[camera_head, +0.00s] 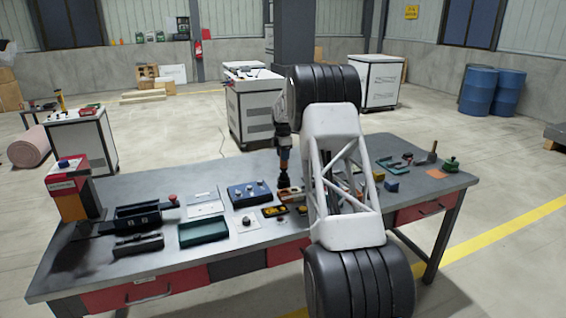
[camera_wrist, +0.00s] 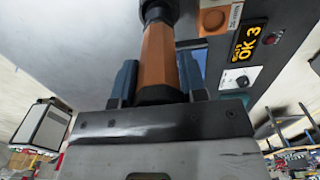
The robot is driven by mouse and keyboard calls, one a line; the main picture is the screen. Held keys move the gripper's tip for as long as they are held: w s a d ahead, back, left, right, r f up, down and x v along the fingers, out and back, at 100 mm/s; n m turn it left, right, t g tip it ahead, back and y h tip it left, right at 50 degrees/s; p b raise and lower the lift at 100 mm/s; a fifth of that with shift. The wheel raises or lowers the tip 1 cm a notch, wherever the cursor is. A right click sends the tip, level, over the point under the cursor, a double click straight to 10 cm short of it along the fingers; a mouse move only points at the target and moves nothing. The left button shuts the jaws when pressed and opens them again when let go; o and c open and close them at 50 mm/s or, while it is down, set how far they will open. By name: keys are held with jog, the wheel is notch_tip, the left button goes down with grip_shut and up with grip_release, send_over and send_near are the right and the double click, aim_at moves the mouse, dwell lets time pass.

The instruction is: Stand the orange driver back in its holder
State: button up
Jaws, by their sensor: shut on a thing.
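The orange driver (camera_head: 284,160) is held upright in the head view, its black end pointing down just above the table items. In the wrist view the orange driver (camera_wrist: 160,58) stands between the two blue-grey fingers of my gripper (camera_wrist: 158,80), which is shut on it. In the head view my gripper (camera_head: 284,148) is small and partly hidden by the arm. An orange block with a round top and a label (camera_wrist: 212,18) lies close beside the driver in the wrist view; I cannot tell if it is the holder. The driver's far tip is hidden.
The grey workbench (camera_head: 185,232) is crowded. A blue control box (camera_head: 249,193) stands left of the driver, with a teal tray (camera_head: 203,232) and dark fixtures (camera_head: 138,216) further left. My arm covers the bench's middle right.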

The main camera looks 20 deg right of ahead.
jog(key=shift+f, duration=1.8)
jog(key=o, duration=1)
jog(key=shift+r, duration=6.1)
